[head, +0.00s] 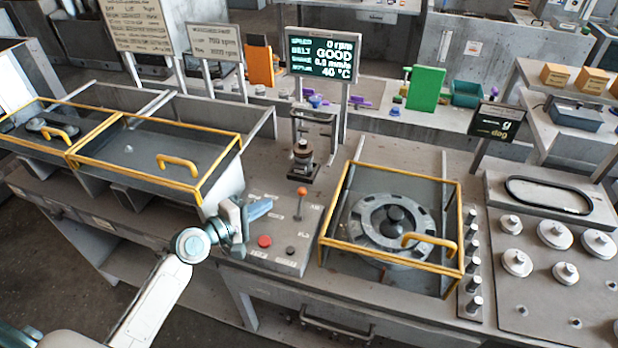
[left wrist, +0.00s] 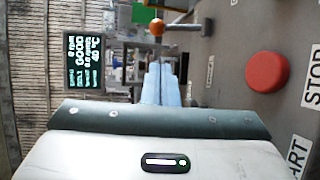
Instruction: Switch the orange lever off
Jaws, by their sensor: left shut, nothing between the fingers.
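The orange lever (head: 301,192) is a thin stick with an orange ball knob on the control panel (head: 283,226). In the head view it stands upright, leaning slightly toward the back. Its orange knob (left wrist: 156,26) also shows in the left wrist view, straight beyond my fingertips. My left gripper (head: 262,207) is shut and empty, to the left of the lever and apart from it. In the left wrist view the light blue fingers of my left gripper (left wrist: 161,68) are together. My right gripper is not in view.
A red button (head: 264,241) and a dark knob (head: 290,250) sit on the panel's front. A yellow-framed guard box (head: 463,232) covers a round housing at right; another yellow-framed box (head: 222,172) stands at left. A display (head: 324,55) reads 0 rpm.

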